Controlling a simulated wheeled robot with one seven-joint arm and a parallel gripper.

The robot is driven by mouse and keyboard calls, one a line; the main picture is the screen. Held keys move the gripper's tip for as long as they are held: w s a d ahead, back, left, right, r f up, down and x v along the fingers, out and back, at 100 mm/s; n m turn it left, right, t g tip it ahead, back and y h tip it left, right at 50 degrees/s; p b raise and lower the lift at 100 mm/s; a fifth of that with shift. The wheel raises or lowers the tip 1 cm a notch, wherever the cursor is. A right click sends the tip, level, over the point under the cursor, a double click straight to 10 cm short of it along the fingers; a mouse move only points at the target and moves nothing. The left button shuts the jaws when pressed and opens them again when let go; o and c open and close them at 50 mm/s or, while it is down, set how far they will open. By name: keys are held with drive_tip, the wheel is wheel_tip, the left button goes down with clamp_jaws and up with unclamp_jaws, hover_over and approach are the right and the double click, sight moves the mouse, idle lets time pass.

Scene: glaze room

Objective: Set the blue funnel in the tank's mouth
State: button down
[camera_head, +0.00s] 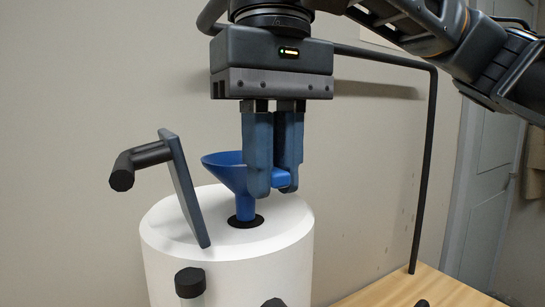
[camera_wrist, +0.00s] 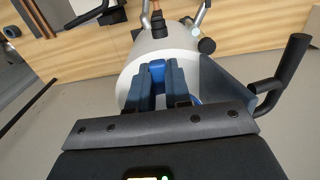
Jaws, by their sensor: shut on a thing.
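The blue funnel (camera_head: 228,173) is upright over the white tank (camera_head: 225,262). Its spout goes down to the dark round mouth (camera_head: 246,222) in the tank's top, and its lower end appears to be inside the opening; how deep is hidden. My gripper (camera_head: 273,188) points down and is shut on the funnel's side handle, right of the cone, just above the tank top. In the wrist view, the handle (camera_wrist: 157,66) shows between the fingers (camera_wrist: 161,85), with the white tank (camera_wrist: 150,50) behind. Most of the cone is hidden there.
A dark flat lid (camera_head: 183,187) with a black handle stands tilted at the tank's left edge, close to the funnel. Black knobs (camera_head: 190,283) stick out of the tank's front. A black pipe frame (camera_head: 427,170) rises from a wooden top (camera_head: 425,292) at the right.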

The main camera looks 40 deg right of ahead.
drive_tip(key=shift+f+b, duration=0.65)
drive_tip(key=shift+f, duration=1.35)
idle(1.0)
drive_tip(key=c, duration=1)
unclamp_jaws()
wheel_tip(320, 180, up, 8)
drive_tip(key=shift+f, duration=0.1)
drive_tip(key=shift+s, duration=0.1)
